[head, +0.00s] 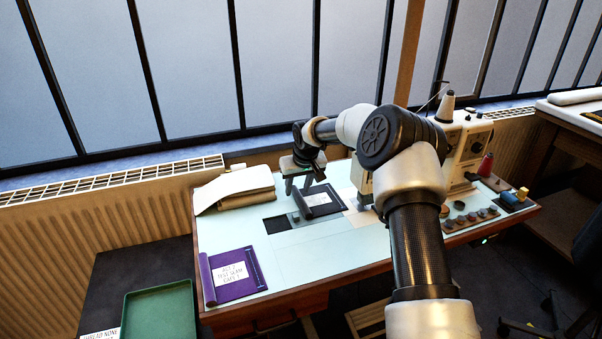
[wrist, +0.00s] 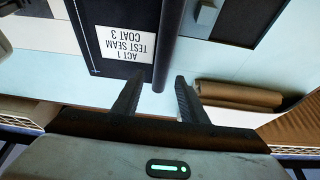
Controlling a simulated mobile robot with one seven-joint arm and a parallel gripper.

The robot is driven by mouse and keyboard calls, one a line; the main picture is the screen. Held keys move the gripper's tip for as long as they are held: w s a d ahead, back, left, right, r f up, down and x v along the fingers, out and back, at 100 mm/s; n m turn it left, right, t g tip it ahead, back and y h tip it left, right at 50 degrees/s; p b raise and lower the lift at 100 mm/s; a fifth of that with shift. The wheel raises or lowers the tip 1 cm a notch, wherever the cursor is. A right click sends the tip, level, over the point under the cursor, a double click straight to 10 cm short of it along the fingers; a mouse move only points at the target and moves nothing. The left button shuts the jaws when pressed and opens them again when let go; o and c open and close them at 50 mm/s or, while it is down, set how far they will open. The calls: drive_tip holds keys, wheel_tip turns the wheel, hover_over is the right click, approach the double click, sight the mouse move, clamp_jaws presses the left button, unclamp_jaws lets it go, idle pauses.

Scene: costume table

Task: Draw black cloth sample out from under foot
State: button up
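The black cloth sample (head: 332,200) lies flat on the pale sewing table, with a thick roll along its left edge. In the wrist view the sample (wrist: 88,12) shows a white label reading "ACT 1 TEST SEAM COAT 3", and the roll (wrist: 168,40) points between my fingers. My gripper (head: 304,186) is open above the roll's end; in the wrist view the fingertips (wrist: 160,82) stand to either side of that end, with gaps visible. The sewing machine (head: 470,145) stands to the right. Its foot is hidden behind my arm in the head view.
A purple sample (head: 238,288) lies at the table's front left. Folded cream and brown cloth (head: 235,188) lies at the back left. Spools and small coloured items (head: 514,197) sit at the right. A green tray (head: 160,315) is lower left. The table's front middle is clear.

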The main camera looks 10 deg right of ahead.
drive_tip(key=p+v, duration=0.2)
drive_tip(key=v, duration=1.4)
drive_tip(key=shift+r, duration=0.3)
drive_tip(key=s+r+h, duration=0.1)
drive_tip(key=s+r, duration=0.5)
drive_tip(key=s, duration=0.3)
drive_tip(key=s+r+h, duration=0.1)
drive_tip(key=s+r, duration=0.5)
drive_tip(key=s, duration=0.4)
drive_tip(key=s+d+m+t+y, duration=0.1)
drive_tip(key=s+d+m, duration=0.1)
drive_tip(key=s, duration=2)
wheel_tip(320, 180, up, 17)
drive_tip(key=p, duration=1.8)
drive_tip(key=shift+s, duration=0.35)
